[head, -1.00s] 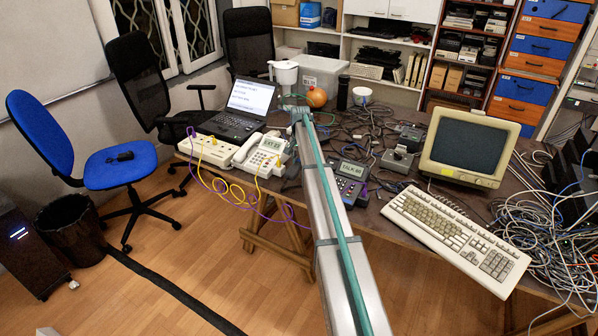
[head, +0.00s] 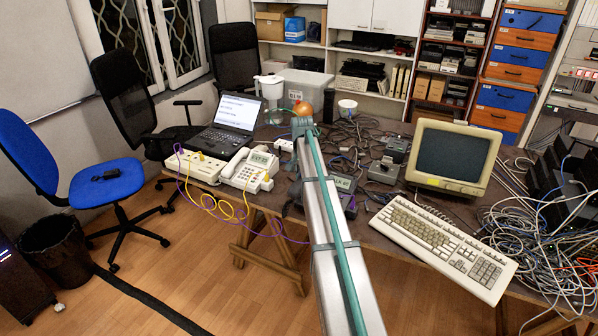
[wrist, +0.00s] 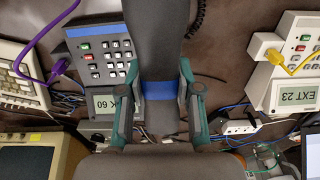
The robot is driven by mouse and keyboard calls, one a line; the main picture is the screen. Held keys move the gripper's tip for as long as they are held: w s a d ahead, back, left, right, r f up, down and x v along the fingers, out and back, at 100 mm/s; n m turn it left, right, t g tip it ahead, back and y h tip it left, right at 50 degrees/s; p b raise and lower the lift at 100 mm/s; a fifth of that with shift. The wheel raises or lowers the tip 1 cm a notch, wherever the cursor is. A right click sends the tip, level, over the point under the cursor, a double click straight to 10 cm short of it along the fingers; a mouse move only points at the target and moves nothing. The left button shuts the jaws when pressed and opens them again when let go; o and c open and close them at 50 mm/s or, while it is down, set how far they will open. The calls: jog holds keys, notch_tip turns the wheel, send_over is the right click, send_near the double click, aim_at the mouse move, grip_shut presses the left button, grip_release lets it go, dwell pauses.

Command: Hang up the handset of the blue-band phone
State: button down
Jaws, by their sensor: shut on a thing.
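My gripper (wrist: 160,76) is shut on the dark grey handset (wrist: 158,118) in the wrist view. The handset's blue band (wrist: 165,88) shows between the fingers. Its wide end fills the bottom of that view. My gripper is hidden behind the arm there. The gap between handset and cradle cannot be judged.
A white phone (head: 249,170) stands left of my arm in the head view and at the wrist view's right (wrist: 292,65). A laptop (head: 232,120), monitor (head: 452,156), keyboard (head: 440,240) and tangled cables crowd the table. A purple cable (wrist: 60,50) runs beside the blue-band phone.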

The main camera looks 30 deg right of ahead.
jog(key=shift+t+h, duration=0.3)
jog(key=shift+h, duration=0.1)
jog(key=w+d+p, duration=0.1)
jog(key=w+d+f+p, duration=0.1)
jog(key=d, duration=0.1)
jog(key=w+d+f+p, duration=0.1)
jog(key=d, duration=0.1)
jog(key=shift+w+d+f, duration=0.1)
jog(key=shift+w+f, duration=0.15)
jog(key=shift+w, duration=0.15)
jog(key=shift+w+d, duration=0.2)
jog(key=shift+w, duration=0.1)
jog(key=shift+f+h, duration=0.2)
jog(key=shift+h, duration=0.1)
jog(key=shift+w+d+f+b, duration=0.2)
jog(key=shift+f+b, duration=0.25)
jog(key=shift+f, duration=0.5)
jog(key=shift+w+d+f+b, duration=0.15)
jog(key=shift+f+b, duration=0.3)
jog(key=shift+f, duration=0.5)
jog(key=shift+d+f+b, duration=0.15)
jog(key=shift+f+b, duration=0.2)
jog(key=shift+f, duration=0.55)
jog(key=c, duration=0.7)
grip_release()
